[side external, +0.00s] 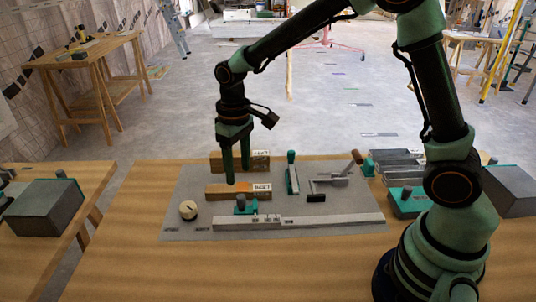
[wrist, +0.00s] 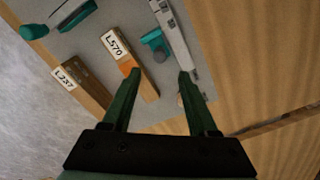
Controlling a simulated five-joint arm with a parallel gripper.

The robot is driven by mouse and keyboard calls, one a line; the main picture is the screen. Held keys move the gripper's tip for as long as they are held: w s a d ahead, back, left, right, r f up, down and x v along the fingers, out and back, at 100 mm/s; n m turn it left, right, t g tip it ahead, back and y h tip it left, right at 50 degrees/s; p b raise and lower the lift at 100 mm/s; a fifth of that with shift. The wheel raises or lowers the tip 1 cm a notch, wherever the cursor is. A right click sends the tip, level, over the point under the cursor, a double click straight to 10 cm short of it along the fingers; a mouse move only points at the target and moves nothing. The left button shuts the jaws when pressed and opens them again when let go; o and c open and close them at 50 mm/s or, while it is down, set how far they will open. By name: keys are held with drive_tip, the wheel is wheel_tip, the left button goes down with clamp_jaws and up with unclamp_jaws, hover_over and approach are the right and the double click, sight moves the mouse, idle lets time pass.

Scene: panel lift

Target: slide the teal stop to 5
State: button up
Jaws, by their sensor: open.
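The teal stop (side external: 241,208) has a dark knob and sits at the rail's (side external: 330,221) back edge, toward its left end. Small white tags stand on the rail just right of the stop; their numbers are too small to read. In the wrist view the stop (wrist: 155,42) lies beside the pale rail (wrist: 173,32), beyond my fingertips and between their lines. My gripper (side external: 237,174) is open and empty, pointing down above the wooden blocks, behind and apart from the stop. Its two fingers also show in the wrist view (wrist: 160,74).
A wooden block labelled L570 (wrist: 132,66) lies beside the stop, with another labelled block (wrist: 80,85) farther off. Grey boxes stand at the right.

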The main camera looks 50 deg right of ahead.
sight(241, 196)
wheel_tip(241, 196, down, 9)
drive_tip(key=shift+f, duration=0.15)
idle(0.4)
clamp_jaws()
idle(1.2)
